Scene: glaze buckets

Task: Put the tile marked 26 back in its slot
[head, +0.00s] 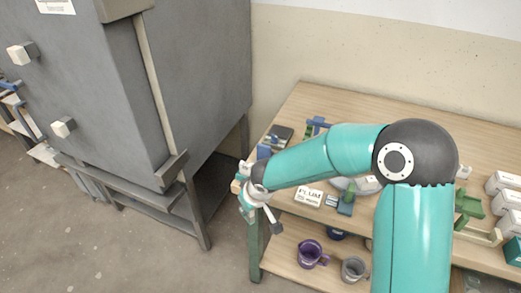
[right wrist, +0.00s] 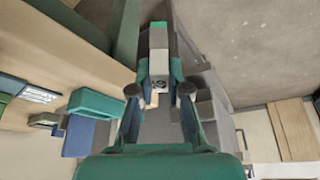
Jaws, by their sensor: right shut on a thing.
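My right gripper (head: 262,212) is at the left end of the wooden table, just outside its edge and beside the dark kiln. In the right wrist view its fingers (right wrist: 158,92) are shut on a small pale piece (right wrist: 153,101), mostly hidden between them. I cannot read a mark on it, so I cannot tell whether it is the tile marked 26. No tile marked 26 and no slot can be made out elsewhere. My left gripper is not in view.
The grey kiln (head: 205,75) stands left of the wooden table (head: 335,103). A white box marked PLUM (head: 308,196) lies on the tabletop. A purple mug (head: 311,254) and a grey mug (head: 354,269) stand on the lower shelf. White boxes (head: 503,183) line the right side.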

